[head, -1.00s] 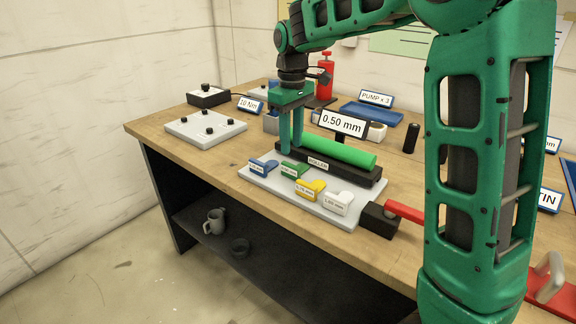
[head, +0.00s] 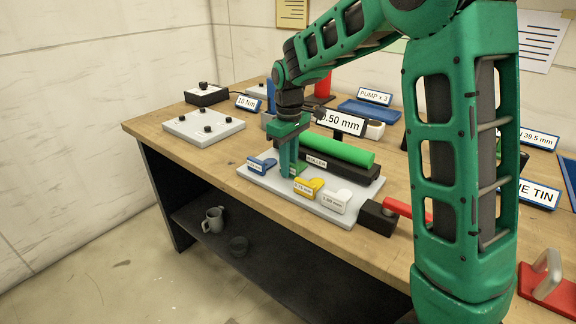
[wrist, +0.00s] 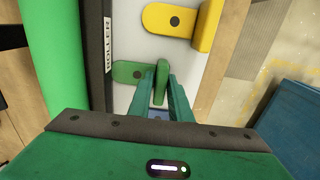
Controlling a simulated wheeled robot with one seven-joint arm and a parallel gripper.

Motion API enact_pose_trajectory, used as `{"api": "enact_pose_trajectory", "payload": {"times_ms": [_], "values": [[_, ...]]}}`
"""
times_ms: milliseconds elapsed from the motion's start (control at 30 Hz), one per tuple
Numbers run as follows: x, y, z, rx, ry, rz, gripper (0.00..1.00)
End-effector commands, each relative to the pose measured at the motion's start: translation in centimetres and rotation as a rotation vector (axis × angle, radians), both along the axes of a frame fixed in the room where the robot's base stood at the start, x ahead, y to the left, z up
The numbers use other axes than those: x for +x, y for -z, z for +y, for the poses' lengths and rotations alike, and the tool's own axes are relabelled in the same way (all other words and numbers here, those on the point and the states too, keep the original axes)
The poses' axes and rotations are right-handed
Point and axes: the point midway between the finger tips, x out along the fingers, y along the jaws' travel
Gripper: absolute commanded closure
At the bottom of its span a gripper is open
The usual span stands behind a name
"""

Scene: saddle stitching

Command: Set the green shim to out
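The green shim (wrist: 127,72) lies on the pale grey plate (wrist: 133,42) beside the black roller block, with its raised tab (wrist: 160,80) standing up. My gripper (wrist: 161,78) points down over it, its two fingers apart on either side of the tab. I see no clear grip on the tab. In the head view my gripper (head: 290,172) is low over the plate and hides most of the green shim. The 0.50 mm sign (head: 341,122) stands behind the green roller (head: 340,150).
The blue shim (head: 262,165) is close left of my gripper, and the yellow shim (head: 309,188) and white shim (head: 335,202) are to its right. The roller block (head: 350,172) is close behind. A red-handled black block (head: 377,222) sits at the plate's right end.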

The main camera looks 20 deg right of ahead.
Motion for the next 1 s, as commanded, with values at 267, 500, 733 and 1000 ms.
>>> {"api": "enact_pose_trajectory", "payload": {"times_ms": [267,500,733,1000], "values": [[-0.1,0.0,0.1,0.0,0.0,0.0,1.0],[-2.0,-0.1,3.0,0.001,-0.003,0.001,1.0],[-2.8,0.0,4.2,0.001,-0.001,0.001,1.0],[-2.8,0.0,4.2,0.001,-0.003,0.002,0.69]]}}
